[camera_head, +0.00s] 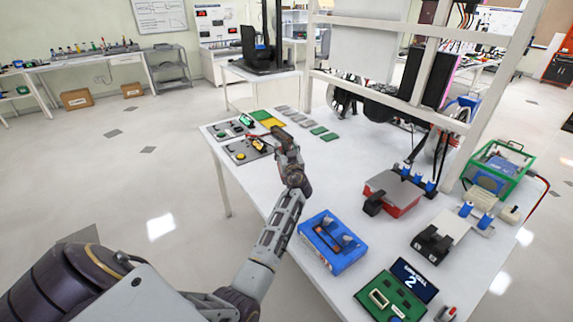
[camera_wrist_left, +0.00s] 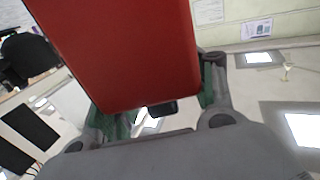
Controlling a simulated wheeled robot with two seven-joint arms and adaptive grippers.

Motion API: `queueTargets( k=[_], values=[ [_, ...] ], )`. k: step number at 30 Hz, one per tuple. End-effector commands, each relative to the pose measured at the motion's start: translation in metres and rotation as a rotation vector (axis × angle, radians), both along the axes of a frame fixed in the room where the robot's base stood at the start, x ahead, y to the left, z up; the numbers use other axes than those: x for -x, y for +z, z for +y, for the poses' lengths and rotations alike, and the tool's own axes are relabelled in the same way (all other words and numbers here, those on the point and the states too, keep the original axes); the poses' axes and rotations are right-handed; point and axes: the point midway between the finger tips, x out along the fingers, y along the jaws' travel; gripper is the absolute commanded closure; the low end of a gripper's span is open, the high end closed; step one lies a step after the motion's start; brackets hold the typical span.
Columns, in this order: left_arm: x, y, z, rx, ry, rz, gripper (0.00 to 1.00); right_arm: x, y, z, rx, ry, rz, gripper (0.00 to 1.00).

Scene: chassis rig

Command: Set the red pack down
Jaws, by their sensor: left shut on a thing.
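My left gripper (camera_head: 282,140) reaches over the far left part of the white table (camera_head: 335,165) in the head view. In the left wrist view, my left gripper (camera_wrist_left: 160,108) is shut on the red pack (camera_wrist_left: 125,50), with a green-padded finger on either side. A separate red box with a grey top (camera_head: 393,193) sits on the table to the right. My right gripper is not in view.
Two dark plates with small parts (camera_head: 228,130) (camera_head: 247,151) lie by the gripper at the table's left edge. A blue box (camera_head: 332,240), a green board (camera_head: 391,299) and a green-framed crate (camera_head: 499,168) stand nearer. The table's middle is clear; a white frame rises behind.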

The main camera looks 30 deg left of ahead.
Motion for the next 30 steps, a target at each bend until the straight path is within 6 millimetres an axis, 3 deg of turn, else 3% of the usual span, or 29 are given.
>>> queueTargets(
  k=[6, 20, 30],
  values=[
    [0.000, -0.018, 0.000, -0.003, 0.000, 0.000, 1.00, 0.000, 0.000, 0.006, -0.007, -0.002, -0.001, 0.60],
    [0.000, -0.022, 0.000, -0.001, 0.000, -0.001, 1.00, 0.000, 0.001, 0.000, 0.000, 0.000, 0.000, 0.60],
    [0.000, -0.049, 0.001, -0.004, 0.000, 0.001, 1.00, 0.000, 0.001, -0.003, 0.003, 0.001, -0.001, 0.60]
  ],
)
